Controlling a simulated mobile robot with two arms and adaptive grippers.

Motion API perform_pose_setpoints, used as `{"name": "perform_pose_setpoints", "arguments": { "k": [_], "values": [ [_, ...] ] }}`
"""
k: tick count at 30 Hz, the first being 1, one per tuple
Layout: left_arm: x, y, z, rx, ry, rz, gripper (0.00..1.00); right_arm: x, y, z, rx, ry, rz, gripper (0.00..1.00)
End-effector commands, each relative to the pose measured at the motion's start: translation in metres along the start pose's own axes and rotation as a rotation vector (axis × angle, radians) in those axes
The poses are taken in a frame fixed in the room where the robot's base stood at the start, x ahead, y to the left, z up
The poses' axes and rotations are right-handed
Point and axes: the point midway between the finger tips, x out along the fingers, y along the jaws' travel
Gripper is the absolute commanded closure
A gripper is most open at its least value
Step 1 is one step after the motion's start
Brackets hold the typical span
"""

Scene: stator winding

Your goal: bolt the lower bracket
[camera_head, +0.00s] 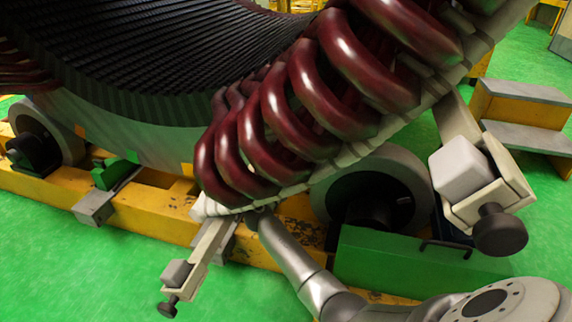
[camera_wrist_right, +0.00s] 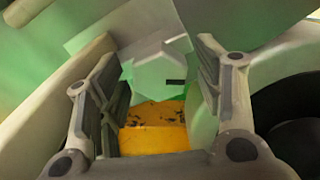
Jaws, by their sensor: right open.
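The lower bracket (camera_head: 206,245) is a pale bar slanting down-left from beneath the dark red coils, with a grey block and black knob at its low end. A larger bracket (camera_head: 510,180) with a white block and black knob stands at the right. My grey right arm comes in from the bottom right in the head view, its far end meeting the coils' underside beside the lower bracket. My right gripper (camera_wrist_right: 158,80) is open in the wrist view. A pale angular part (camera_wrist_right: 157,62) shows between its fingers, with nothing visibly gripped. Any bolt is not clear to see. My left gripper is not in view.
The dark red coils (camera_head: 285,110) of the stator overhang the work spot. A yellow base frame (camera_head: 60,189) carries rollers, one (camera_head: 375,175) near my arm. A green box (camera_head: 400,257) stands close by. Yellow steps (camera_head: 520,105) are at the right. Green floor is free at lower left.

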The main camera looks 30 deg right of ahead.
Motion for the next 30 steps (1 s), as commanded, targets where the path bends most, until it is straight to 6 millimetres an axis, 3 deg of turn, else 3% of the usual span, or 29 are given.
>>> {"name": "perform_pose_setpoints", "arguments": {
  "k": [2, 13, 23, 30],
  "values": [
    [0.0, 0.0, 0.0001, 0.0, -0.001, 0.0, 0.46, 0.0001, 0.0, 0.0002, 0.0, 0.0, 0.0, 0.39],
    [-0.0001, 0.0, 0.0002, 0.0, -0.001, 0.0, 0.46, 0.0002, 0.0, 0.0, 0.0, 0.0, 0.001, 0.85],
    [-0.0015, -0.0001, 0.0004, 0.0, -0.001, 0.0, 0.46, 0.0003, 0.0002, -0.0002, 0.054, -0.001, 0.001, 0.85],
    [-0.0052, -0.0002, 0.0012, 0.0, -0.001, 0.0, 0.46, 0.0007, 0.0004, -0.0006, 0.208, -0.002, 0.001, 0.85]
  ]
}}
